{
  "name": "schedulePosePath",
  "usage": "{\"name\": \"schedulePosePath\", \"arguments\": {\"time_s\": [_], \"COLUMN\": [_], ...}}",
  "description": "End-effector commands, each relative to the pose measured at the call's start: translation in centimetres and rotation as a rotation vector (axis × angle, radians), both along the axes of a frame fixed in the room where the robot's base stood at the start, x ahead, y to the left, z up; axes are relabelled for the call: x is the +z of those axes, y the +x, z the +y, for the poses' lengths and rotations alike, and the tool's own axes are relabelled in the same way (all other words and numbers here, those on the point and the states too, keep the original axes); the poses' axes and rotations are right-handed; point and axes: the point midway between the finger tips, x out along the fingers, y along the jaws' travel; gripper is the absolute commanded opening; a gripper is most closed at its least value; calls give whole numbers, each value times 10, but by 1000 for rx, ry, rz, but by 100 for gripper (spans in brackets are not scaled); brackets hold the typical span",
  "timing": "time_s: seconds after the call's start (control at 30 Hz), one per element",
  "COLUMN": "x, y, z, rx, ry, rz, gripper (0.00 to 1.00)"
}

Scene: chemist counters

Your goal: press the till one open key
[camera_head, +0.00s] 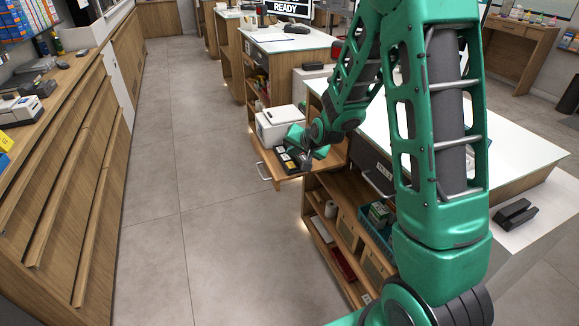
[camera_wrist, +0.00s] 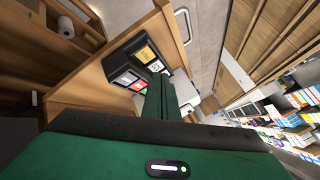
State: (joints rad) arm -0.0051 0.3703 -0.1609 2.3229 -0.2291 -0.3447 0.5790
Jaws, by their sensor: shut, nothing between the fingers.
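A black key block (camera_head: 290,160) sits on a pull-out wooden shelf (camera_head: 262,156) at the end of the right-hand counter. In the wrist view the key block (camera_wrist: 136,66) shows separate dark keys with yellow, white, red and green labels. The lettering is too small to read, so I cannot tell which is the till one open key. My gripper (camera_head: 303,165) is shut and empty, at the right side of the key block. In the wrist view its closed green fingers (camera_wrist: 160,97) reach over the near keys and hide part of them. I cannot tell whether they touch a key.
A white box-shaped device (camera_head: 278,124) stands behind the key block. A dark drawer front (camera_head: 368,165) with a metal handle is right of the shelf, above open shelving (camera_head: 345,225) with boxes. The aisle floor (camera_head: 215,215) on the left is clear. A wooden counter (camera_head: 75,150) lines the far left.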

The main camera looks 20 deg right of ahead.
Motion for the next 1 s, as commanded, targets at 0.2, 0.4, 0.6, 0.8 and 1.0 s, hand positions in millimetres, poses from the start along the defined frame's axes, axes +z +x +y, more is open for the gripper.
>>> {"name": "schedulePosePath", "arguments": {"time_s": [0.2, 0.4, 0.6, 0.8, 1.0], "x": [-18, -22, -22, -22, -22], "y": [0, 0, 0, 0, 0], "z": [-1, 0, 0, 0, 0], "rx": [-1, 0, 0, 0, 0], "ry": [0, 0, 0, 0, 0], "rz": [1, 0, 0, 0, 0], "gripper": [0, 0, 0, 0, 0]}}
